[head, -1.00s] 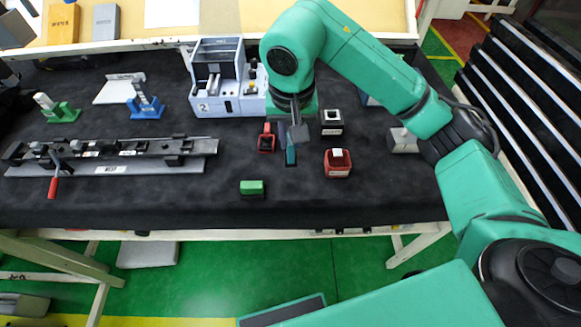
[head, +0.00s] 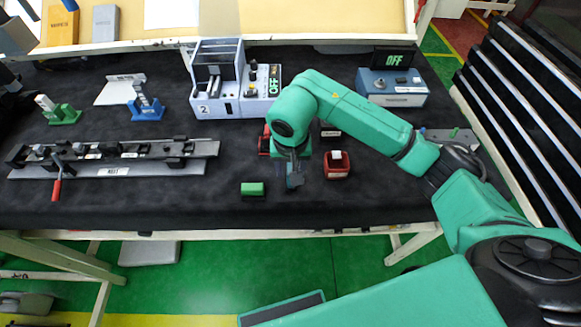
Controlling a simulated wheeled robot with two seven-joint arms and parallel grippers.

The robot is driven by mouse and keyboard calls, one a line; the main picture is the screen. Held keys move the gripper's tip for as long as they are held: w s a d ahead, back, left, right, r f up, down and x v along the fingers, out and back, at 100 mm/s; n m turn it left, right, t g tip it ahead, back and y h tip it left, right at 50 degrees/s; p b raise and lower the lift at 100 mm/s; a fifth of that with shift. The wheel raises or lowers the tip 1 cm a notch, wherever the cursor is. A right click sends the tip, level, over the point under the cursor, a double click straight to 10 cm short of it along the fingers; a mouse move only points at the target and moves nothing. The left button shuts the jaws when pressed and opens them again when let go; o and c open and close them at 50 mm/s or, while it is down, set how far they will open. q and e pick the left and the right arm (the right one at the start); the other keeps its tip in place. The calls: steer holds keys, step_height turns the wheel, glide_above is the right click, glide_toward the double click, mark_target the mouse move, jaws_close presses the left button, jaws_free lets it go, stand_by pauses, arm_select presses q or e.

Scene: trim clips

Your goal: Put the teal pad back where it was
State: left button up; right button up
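My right arm comes in from the right, and its dark gripper (head: 294,182) points down over the black mat, between the green block and the red holder. Whether its fingers are open or shut, or hold something, is too small and dark to tell. I cannot make out the teal pad clearly now; the gripper and wrist may hide it. A green block with a dark lower part (head: 252,189) lies on the mat left of the gripper. My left gripper is not in view.
A red holder (head: 337,171) stands right of the gripper. Another red item (head: 264,143) and a dark holder (head: 331,132) are partly behind my arm. A machine marked 2 (head: 222,85), a blue OFF box (head: 392,92) and a long rail fixture (head: 110,155) stand around. The front mat is clear.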

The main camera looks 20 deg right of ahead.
steer(key=shift+r, duration=0.5)
steer(key=r+b, duration=0.1)
steer(key=r, duration=0.3)
steer(key=r+b, duration=0.1)
steer(key=r, duration=0.1)
steer(key=shift+s+a+b, duration=0.15)
steer(key=shift+s+b, duration=0.15)
steer(key=shift+s, duration=0.1)
step_height(320, 180, up, 4)
glide_above(291, 188)
steer(key=shift+s+a+r, duration=0.1)
steer(key=shift+s+r, duration=0.05)
steer(key=shift+r, duration=0.45)
